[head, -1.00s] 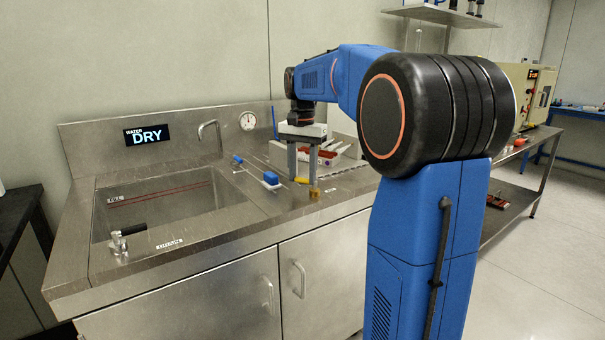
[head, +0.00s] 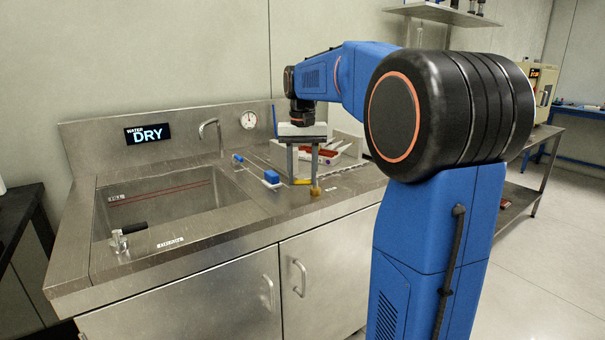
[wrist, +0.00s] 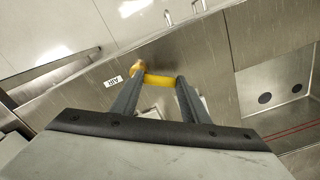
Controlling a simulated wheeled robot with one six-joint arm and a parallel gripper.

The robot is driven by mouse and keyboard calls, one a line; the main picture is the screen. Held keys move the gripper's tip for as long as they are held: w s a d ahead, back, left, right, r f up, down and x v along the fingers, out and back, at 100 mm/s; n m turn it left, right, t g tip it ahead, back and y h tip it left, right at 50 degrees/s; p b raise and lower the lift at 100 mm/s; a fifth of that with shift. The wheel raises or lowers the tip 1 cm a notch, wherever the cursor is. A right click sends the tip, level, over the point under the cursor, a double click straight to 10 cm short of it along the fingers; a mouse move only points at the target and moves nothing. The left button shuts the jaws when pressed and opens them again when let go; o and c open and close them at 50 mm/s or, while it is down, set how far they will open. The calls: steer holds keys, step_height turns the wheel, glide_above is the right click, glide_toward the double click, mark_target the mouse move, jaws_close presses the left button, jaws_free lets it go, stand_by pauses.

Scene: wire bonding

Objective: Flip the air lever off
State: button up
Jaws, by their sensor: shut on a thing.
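The air lever (head: 302,182) is a yellow handle on a brass valve (head: 315,191) at the front right of the steel counter. In the wrist view the yellow handle (wrist: 161,79) lies across between the fingertips, with the brass valve (wrist: 137,67) at its left end. My gripper (wrist: 158,82) is shut on the handle, one finger at each end of it. In the head view my gripper (head: 302,180) reaches straight down to the lever. The fingers hide parts of the handle's ends.
An "AIR" label (wrist: 113,81) is beside the valve. A blue-handled tool (head: 271,177) lies left of my gripper, and a white tray with red items (head: 335,152) stands behind it. The display (head: 147,135) reads "WATER DRY".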

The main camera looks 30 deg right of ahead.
steer(key=n, duration=0.1)
steer(key=s+n, duration=0.1)
steer(key=n, duration=0.1)
steer(key=shift+s+a+n, duration=0.1)
steer(key=shift+a+n, duration=0.1)
steer(key=shift+n, duration=0.1)
steer(key=shift+s+n, duration=0.25)
steer(key=shift+n, duration=0.45)
steer(key=shift+s+n, duration=0.2)
steer(key=shift+n, duration=0.5)
steer(key=o, duration=1.1)
steer(key=shift+c, duration=0.2)
step_height(320, 180, up, 17)
steer(key=shift+r, duration=0.2)
